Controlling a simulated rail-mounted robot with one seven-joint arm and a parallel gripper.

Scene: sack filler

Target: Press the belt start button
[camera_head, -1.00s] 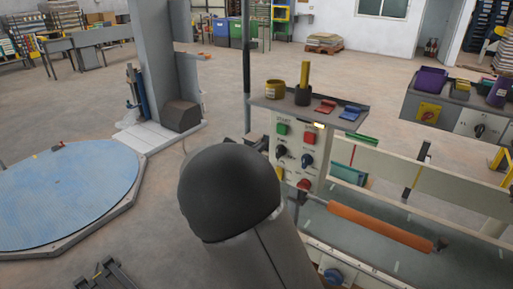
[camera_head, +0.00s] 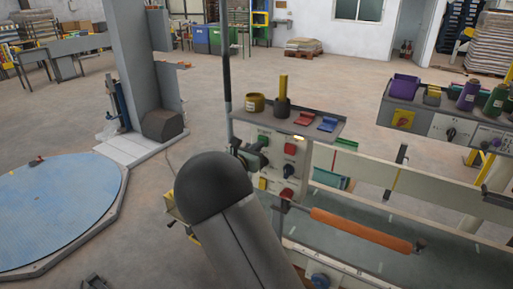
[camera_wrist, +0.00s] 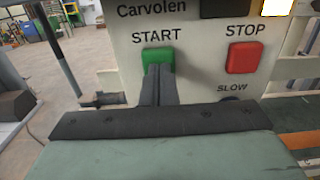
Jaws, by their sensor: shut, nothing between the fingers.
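The green START button (camera_wrist: 155,56) is on the pale control panel (camera_wrist: 200,75), left of the red STOP button (camera_wrist: 245,58). My gripper (camera_wrist: 158,68) is shut and empty. Its fingertips overlap the lower part of the green button in the wrist view. I cannot tell whether they touch it or whether it is pushed in. In the head view the green button (camera_head: 263,139) shows at the panel's upper left, with my gripper (camera_head: 257,150) just below it and partly hidden by my arm.
A shelf above the panel holds a yellow tin (camera_head: 256,103), a dark cup (camera_head: 282,107), and red (camera_head: 304,118) and blue (camera_head: 327,124) items. A dark post (camera_head: 227,85) stands left of the panel. An orange roller (camera_head: 360,229) lies to the right.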

